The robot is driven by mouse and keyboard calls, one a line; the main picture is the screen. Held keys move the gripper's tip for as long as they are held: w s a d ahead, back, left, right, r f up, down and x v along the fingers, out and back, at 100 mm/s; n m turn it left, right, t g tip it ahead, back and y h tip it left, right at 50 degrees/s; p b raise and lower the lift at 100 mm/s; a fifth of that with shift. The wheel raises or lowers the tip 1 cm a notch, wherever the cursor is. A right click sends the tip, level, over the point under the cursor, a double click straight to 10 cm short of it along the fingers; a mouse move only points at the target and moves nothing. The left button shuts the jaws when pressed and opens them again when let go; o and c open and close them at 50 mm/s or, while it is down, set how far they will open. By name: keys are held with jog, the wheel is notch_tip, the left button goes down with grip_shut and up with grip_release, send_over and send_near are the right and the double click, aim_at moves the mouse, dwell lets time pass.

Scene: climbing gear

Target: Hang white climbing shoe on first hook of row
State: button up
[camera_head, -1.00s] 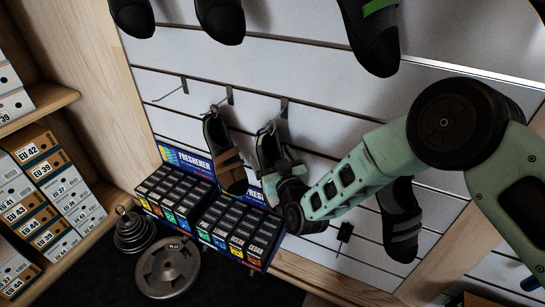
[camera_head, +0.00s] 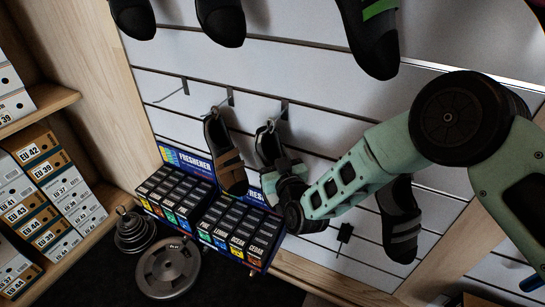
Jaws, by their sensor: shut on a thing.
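A dark shoe with pale trim (camera_head: 267,146) hangs at the third hook (camera_head: 283,108) of the row. My gripper (camera_head: 284,167) is shut on this shoe from the right and hides its lower part. Whether this is the white shoe, I cannot tell; its visible part looks mostly dark. The shoe's top is close to the hook's tip, seemingly still on it. The first hook (camera_head: 185,87) at the left of the row is bare. A brown and black shoe (camera_head: 226,158) hangs on the second hook (camera_head: 230,98), between them.
Freshener boxes (camera_head: 225,217) stand in a blue display below the hanging shoes. Several shoes hang above, including one with a green stripe (camera_head: 370,35). Weight plates (camera_head: 168,268) lie on the floor.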

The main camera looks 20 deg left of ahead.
aim_at(266, 164)
jog(key=shift+s, duration=0.15)
jog(key=shift+s+a+r, duration=0.1)
jog(key=shift+s, duration=0.75)
jog(key=shift+s+a+r, duration=0.1)
jog(key=shift+s, duration=0.7)
jog(key=shift+s, duration=0.15)
jog(key=s, duration=0.3)
jog(key=shift+s, duration=0.1)
jog(key=s+r, duration=0.1)
jog(key=s, duration=0.8)
jog(key=shift+a, duration=0.4)
jog(key=shift+w, duration=0.1)
dwell(0.3)
